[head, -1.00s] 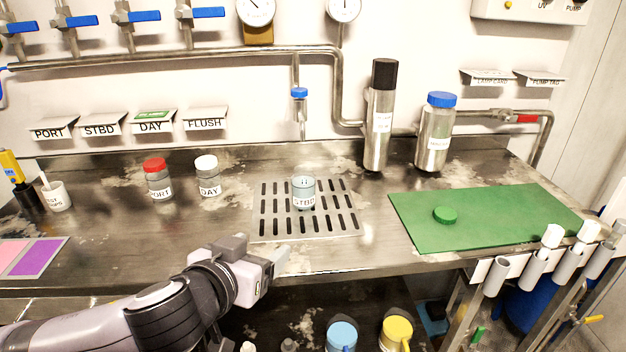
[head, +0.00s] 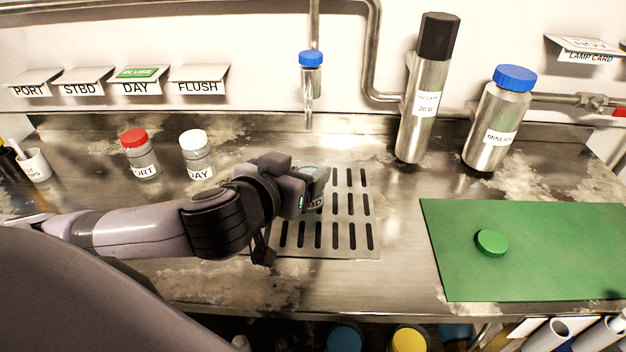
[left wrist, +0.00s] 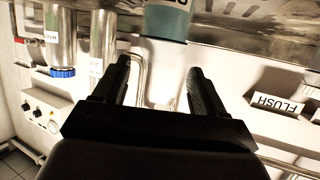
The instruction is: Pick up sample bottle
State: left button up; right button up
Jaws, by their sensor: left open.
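The STBD sample bottle (head: 315,203) stands on the slotted drain grate (head: 372,250), mostly hidden behind my left gripper in the head view. In the left wrist view the bottle (left wrist: 166,22) shows at the top middle, a grey-blue body with part of its label, just past the fingertips. My left gripper (left wrist: 160,68) is open and empty, its two fingers pointing toward the bottle with a gap before it. In the head view my left gripper (head: 318,180) is right beside the bottle; contact cannot be told there. My right gripper is not in view.
The red-capped PORT bottle (head: 139,155) and white-capped DAY bottle (head: 196,156) stand left of the grate. A black-topped steel cylinder (head: 425,95) and blue-capped MINERAL bottle (head: 497,120) stand behind right. A green cap (head: 491,243) lies on the green mat (head: 560,270).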

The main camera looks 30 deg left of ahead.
aim_at(313, 160)
pick_arm(q)
jog(key=shift+w+f, duration=0.2)
jog(key=shift+w, duration=0.45)
jog(key=shift+p+x, duration=0.3)
jog(key=shift+x, duration=1.9)
jog(key=shift+f, duration=0.1)
jog(key=shift+c, duration=0.3)
jog(key=c, duration=1)
jog(key=shift+o, duration=0.2)
